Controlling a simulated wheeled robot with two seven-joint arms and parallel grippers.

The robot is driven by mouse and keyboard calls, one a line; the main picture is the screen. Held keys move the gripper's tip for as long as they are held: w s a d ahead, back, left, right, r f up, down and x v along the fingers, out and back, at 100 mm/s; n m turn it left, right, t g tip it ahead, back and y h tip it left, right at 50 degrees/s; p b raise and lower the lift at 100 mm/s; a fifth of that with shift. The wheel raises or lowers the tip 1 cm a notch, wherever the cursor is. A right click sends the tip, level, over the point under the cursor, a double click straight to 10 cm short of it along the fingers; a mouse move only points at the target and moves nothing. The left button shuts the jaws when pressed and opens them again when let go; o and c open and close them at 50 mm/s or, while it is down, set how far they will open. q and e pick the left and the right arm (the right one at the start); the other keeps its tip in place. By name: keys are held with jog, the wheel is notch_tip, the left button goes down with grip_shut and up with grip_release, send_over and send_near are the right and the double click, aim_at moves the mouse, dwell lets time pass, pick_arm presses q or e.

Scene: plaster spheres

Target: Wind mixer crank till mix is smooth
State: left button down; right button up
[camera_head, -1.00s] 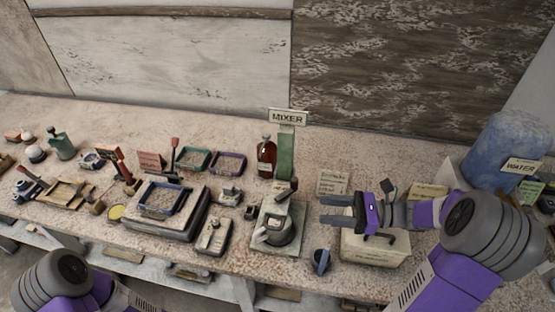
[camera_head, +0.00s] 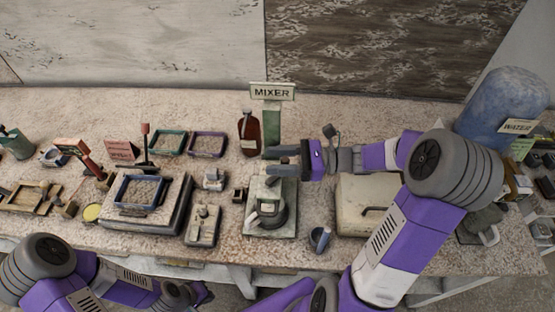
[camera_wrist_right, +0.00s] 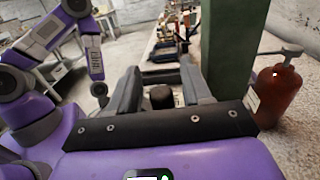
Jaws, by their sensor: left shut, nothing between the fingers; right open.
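The mixer stands mid-table, with a pale base plate (camera_head: 285,222), a grey bowl (camera_head: 270,212), a green post (camera_head: 271,125) and a MIXER sign (camera_head: 272,92). The dark crank knob (camera_wrist_right: 161,97) shows between my right fingers in the right wrist view; I cannot tell how deep it sits. My right gripper (camera_head: 275,161) is open and points left over the mixer, its fingers apart and not closed on the knob. The mix inside the bowl is too small to judge. My left arm shows at lower left, but its gripper is not in view.
A brown bottle (camera_head: 249,135) stands left of the post; it also shows in the right wrist view (camera_wrist_right: 277,96). A lidded cream box (camera_head: 365,222) is right of the mixer, with a small dark-blue item (camera_head: 319,239) between them. Trays and tools fill the left side.

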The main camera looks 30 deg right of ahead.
grip_shut()
jog(key=shift+w+a+r+n+g+y+p, duration=0.2)
jog(key=shift+n+g+y+p, duration=0.15)
jog(key=shift+g+p, duration=0.3)
jog(key=g+p, duration=0.1)
jog(key=n+g+p, duration=0.1)
jog(key=n+g+y+p, duration=0.1)
jog(key=shift+w+a, duration=0.25)
jog(key=shift+w, duration=0.1)
jog(key=shift+w+a+f+n+g+p, duration=0.1)
jog(key=shift+n+g+p, duration=0.2)
jog(key=shift+n+g, duration=0.3)
jog(key=shift+a+f+n+g+p, duration=0.1)
jog(key=shift+n+g+p, duration=0.25)
jog(key=shift+g, duration=0.4)
jog(key=shift+c, duration=0.8)
grip_release()
jog(key=shift+o, duration=0.8)
